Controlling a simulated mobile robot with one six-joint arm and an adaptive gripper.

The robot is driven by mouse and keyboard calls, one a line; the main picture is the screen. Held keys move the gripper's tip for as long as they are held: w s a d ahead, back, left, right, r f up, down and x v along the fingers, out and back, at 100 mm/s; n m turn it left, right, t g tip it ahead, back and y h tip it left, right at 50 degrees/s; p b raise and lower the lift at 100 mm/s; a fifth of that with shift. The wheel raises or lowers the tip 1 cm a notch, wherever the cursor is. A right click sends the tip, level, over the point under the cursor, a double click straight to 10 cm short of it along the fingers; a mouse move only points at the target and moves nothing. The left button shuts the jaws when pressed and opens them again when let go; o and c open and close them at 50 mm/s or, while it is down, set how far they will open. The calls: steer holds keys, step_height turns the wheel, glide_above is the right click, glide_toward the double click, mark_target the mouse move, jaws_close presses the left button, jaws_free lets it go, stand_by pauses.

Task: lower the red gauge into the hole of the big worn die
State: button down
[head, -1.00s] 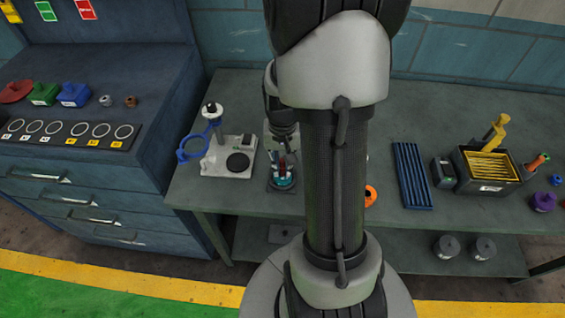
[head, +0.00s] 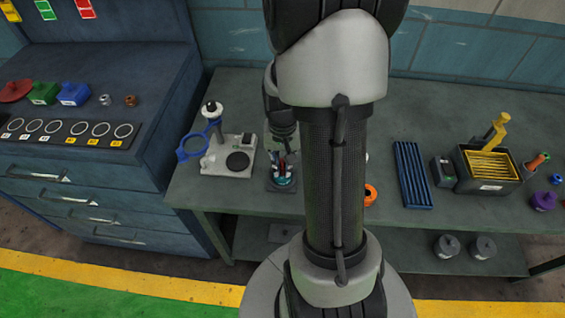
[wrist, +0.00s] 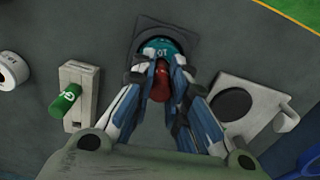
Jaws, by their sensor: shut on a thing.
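My gripper (wrist: 160,72) is shut on the red gauge (wrist: 160,90), which points down between the fingers in the wrist view. A teal round piece with white lettering (wrist: 158,47), seemingly the big worn die, sits on a dark square base (wrist: 140,34) just beyond the fingertips. In the head view my gripper (head: 283,168) is above this base (head: 283,187), and a little teal shows at the fingertips. The die's hole and the gauge's lower end are hidden, so I cannot tell whether the gauge is in the hole.
A pale stand with a black disc (head: 238,162) and a blue ring magnifier (head: 192,148) stand close to the left on the bench. A blue ribbed tray (head: 412,175) and a box with yellow slats (head: 490,168) stand to the right. An orange ring (head: 371,195) shows beside my arm.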

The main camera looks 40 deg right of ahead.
steer(key=shift+f, duration=0.45)
stand_by(1.1)
stand_by(1.1)
steer(key=c, duration=1.5)
jaws_free()
step_height(320, 180, up, 12)
steer(key=shift+r, duration=0.1)
